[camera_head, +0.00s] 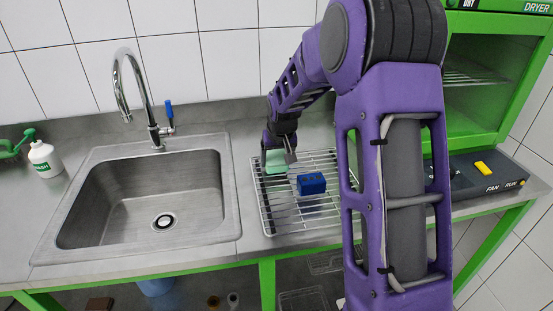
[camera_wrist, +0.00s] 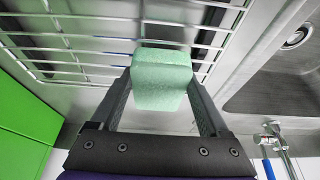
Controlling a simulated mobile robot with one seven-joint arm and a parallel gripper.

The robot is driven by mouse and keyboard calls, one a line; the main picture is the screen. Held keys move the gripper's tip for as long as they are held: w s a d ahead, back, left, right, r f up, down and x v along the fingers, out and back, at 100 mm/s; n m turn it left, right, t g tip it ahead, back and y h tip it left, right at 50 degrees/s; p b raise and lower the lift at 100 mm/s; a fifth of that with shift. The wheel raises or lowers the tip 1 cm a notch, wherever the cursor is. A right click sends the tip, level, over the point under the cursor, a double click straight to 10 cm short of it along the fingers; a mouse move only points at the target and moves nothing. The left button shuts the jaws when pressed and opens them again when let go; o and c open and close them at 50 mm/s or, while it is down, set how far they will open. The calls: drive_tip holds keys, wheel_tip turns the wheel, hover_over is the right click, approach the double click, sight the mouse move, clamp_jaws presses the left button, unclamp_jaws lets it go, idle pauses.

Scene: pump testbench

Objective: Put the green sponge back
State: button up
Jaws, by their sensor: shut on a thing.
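The green sponge (camera_head: 275,160) is a pale green block at the back left part of the wire rack (camera_head: 267,213). In the wrist view the sponge (camera_wrist: 161,78) sits between the two fingers of my gripper (camera_wrist: 160,100), which is shut on it. In the head view my gripper (camera_head: 276,150) points down over the rack, and its fingers partly hide the sponge. The rack's bars (camera_wrist: 75,53) show beyond the sponge in the wrist view. I cannot tell whether the sponge touches the bars.
A blue block (camera_head: 311,184) lies on the rack, right of the sponge. A steel sink (camera_head: 95,205) with a tall faucet (camera_head: 150,110) is to the left. A white bottle (camera_head: 45,160) stands beyond it. A green dryer (camera_head: 500,75) and a control box (camera_head: 490,173) are at the right.

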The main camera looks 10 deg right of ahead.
drive_tip(key=o, duration=1.3)
drive_tip(key=shift+f, duration=0.1)
drive_tip(key=shift+r, duration=0.35)
drive_tip(key=p+v, duration=0.1)
drive_tip(key=v, duration=1)
drive_tip(key=shift+s+r, duration=0.25)
